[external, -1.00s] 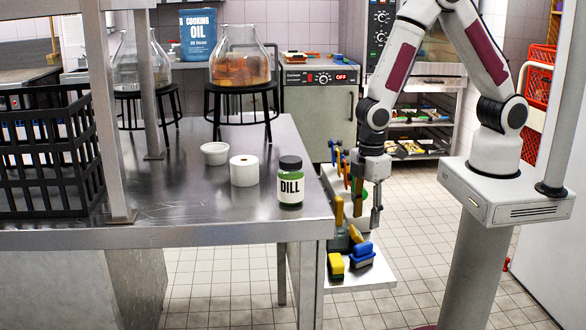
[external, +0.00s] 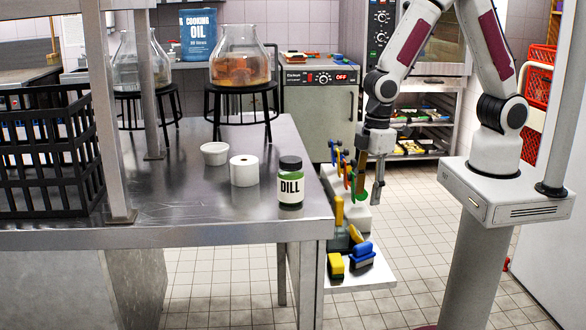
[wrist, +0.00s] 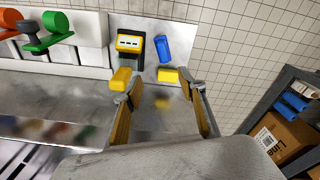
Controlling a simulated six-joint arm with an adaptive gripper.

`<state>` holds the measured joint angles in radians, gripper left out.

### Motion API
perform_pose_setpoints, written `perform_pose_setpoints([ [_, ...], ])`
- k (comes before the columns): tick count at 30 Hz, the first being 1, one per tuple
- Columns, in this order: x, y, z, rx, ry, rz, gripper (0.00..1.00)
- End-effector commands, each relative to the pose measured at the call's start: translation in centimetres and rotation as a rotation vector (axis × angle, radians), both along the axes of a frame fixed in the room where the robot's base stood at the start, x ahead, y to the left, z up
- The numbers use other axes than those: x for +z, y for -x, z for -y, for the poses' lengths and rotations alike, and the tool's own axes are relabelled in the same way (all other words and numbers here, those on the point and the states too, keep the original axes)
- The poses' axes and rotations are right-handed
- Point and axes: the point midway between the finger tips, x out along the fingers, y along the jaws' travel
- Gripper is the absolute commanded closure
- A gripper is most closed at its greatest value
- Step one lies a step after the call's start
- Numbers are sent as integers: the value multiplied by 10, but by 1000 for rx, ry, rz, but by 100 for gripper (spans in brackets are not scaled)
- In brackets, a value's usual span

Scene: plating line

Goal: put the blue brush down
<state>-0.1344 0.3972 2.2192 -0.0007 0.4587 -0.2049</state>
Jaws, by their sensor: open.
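The blue brush (external: 362,254) rests on the white shelf (external: 375,277) at the end of the steel table, beside a yellow brush (external: 335,266). In the wrist view the blue brush (wrist: 162,48) lies beyond my fingertips, apart from them. My gripper (external: 370,193) is open and empty above the shelf, and nothing shows between its fingers in the wrist view (wrist: 158,92). The blue brush's underside is hidden.
A white rack (wrist: 80,45) with orange and green handled tools stands beside the shelf. A yellow-and-black item (wrist: 129,42) is close to the blue brush. The dill jar (external: 290,185) stands near the table's edge. Tiled floor is free right of the shelf.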

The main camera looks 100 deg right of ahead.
Motion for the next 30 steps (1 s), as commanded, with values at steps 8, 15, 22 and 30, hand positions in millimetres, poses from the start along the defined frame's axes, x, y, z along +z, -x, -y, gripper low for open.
perform_pose_setpoints([
  [8,57,10,10,-50,-11,66,59],
  [15,100,25,18,-93,-21,118,59],
  [22,137,44,25,-132,-30,168,59],
  [30,174,70,34,-179,-42,228,59],
])
